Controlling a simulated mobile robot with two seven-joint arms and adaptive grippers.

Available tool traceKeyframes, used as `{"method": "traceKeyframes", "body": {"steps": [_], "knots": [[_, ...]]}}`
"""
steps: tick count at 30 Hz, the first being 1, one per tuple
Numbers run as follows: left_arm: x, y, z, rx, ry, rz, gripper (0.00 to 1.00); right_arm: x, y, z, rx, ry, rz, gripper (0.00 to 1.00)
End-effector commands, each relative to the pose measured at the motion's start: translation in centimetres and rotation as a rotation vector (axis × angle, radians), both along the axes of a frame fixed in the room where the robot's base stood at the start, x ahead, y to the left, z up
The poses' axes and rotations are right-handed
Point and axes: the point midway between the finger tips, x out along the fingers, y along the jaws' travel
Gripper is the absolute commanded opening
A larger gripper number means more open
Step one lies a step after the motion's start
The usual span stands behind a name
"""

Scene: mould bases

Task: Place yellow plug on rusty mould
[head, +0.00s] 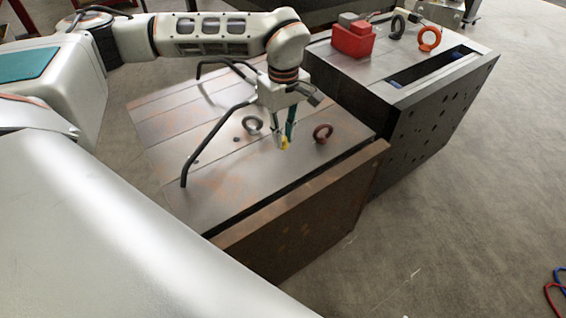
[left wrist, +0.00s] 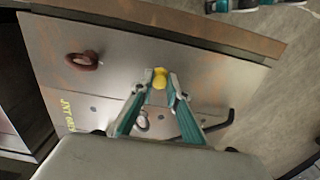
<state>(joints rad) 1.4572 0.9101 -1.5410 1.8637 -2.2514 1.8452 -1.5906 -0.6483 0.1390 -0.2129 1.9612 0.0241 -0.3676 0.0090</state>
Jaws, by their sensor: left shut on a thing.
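The yellow plug (head: 285,143) is small and sits between the fingertips of my left gripper (head: 287,138), which is shut on it. It also shows in the left wrist view (left wrist: 160,78), at the tips of the teal fingers (left wrist: 160,88). The rusty mould (head: 315,205) is a wide block with a grey top and brown, rusty sides. My left gripper points down over its top, between two lifting rings. I cannot tell whether the plug touches the surface.
A dark red ring (head: 323,133) and a grey ring (head: 252,124) stand on the rusty mould. Bent black bars (head: 190,160) rise from its left part. A dark mould (head: 440,110) beside it carries a red block (head: 352,39) and an orange ring (head: 429,39). Floor at right is mostly clear.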

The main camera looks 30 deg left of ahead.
Motion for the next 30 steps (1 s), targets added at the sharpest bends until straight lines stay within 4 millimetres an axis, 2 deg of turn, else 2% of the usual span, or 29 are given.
{"method": "traceKeyframes", "body": {"steps": [1, 3, 9, 16, 24, 30], "knots": [[-0.1, 0.0, -1.5, 0.001, 0.005, 0.000, 0.07, 0.0, 0.0, -0.2, 0.000, 0.001, 0.001, 0.40], [-0.2, 0.0, -3.1, 0.000, 0.006, -0.002, 0.07, -0.1, 0.0, -0.3, 0.000, 0.002, 0.001, 0.40], [0.0, 0.0, -6.2, 0.000, 0.002, -0.001, 0.07, -0.1, 0.0, -0.5, 0.000, 0.003, 0.000, 0.40], [0.0, 0.0, -7.6, 0.000, 0.001, -0.002, 0.07, -0.2, 0.0, -0.6, 0.000, 0.004, 0.000, 0.40], [-0.1, 0.0, -11.1, 0.000, 0.002, -0.002, 0.07, -0.2, 0.0, -1.0, 0.000, 0.005, 0.001, 0.40], [0.0, 0.0, -11.1, 0.001, -0.001, -0.002, 0.07, -0.2, 0.0, -0.9, 0.000, 0.005, 0.000, 0.40]]}}
